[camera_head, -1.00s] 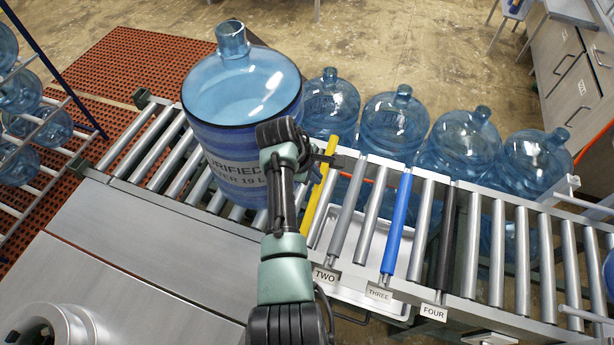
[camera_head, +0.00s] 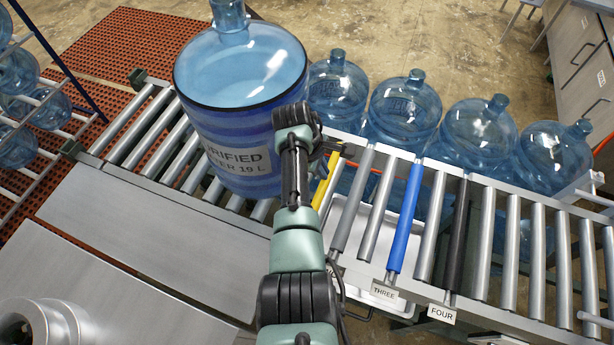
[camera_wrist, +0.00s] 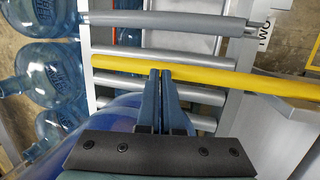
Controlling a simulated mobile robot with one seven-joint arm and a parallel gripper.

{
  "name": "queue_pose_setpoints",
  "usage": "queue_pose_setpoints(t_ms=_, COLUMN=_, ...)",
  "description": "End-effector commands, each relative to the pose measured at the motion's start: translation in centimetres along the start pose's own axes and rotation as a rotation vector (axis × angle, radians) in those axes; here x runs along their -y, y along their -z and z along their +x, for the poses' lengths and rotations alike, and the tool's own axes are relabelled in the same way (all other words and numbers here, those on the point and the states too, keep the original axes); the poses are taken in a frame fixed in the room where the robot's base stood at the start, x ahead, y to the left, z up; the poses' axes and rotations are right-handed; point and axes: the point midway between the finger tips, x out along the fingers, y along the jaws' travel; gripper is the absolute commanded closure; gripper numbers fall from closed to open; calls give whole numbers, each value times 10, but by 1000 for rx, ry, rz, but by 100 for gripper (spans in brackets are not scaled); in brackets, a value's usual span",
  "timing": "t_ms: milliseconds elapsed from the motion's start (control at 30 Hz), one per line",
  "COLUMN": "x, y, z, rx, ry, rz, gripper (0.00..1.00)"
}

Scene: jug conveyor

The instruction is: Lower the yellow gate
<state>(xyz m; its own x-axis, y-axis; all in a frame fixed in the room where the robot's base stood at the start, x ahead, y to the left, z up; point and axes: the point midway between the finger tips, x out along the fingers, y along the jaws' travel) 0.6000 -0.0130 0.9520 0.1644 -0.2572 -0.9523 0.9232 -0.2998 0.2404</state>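The yellow gate (camera_head: 322,188) is a long yellow bar lying crosswise over the conveyor, just right of the big blue jug (camera_head: 235,120). My arm hides part of it in the head view. In the wrist view the yellow gate (camera_wrist: 215,79) runs nearly the full width, with its right part passing over the conveyor's side rail. My gripper (camera_wrist: 160,72) has its two fingers side by side, with only a thin gap. Their tips overlap the bar's lower edge in the picture; I cannot tell whether they touch it. In the head view my gripper (camera_head: 332,148) is at the bar's far end.
Right of the yellow gate are a grey bar (camera_head: 352,200), a blue bar (camera_head: 405,218) and a black bar (camera_head: 458,235), with labels such as THREE (camera_head: 384,293). Several jugs (camera_head: 404,105) stand along the far side. A metal table (camera_head: 150,230) is at the near left.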

Motion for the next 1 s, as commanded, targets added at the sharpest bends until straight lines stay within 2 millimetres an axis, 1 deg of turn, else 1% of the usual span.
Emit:
queue_pose_setpoints(t_ms=33, x=6, y=-1, z=6, rx=3, ry=11, rz=-1, gripper=100)
queue_pose_setpoints(t_ms=233, x=7, y=-1, z=8, rx=3, ry=14, rz=-1, gripper=100)
queue_pose_setpoints(t_ms=333, x=7, y=-1, z=5, rx=3, ry=13, rz=-1, gripper=100)
queue_pose_setpoints(t_ms=433, x=6, y=-1, z=-4, rx=3, ry=12, rz=-1, gripper=100)
queue_pose_setpoints(t_ms=567, x=5, y=-1, z=-25, rx=0, ry=6, rz=-1, gripper=100)
queue_pose_setpoints(t_ms=900, x=3, y=0, z=-93, rx=-2, ry=-4, rz=0, gripper=100)
queue_pose_setpoints(t_ms=1000, x=3, y=0, z=-110, rx=-2, ry=-4, rz=1, gripper=100)
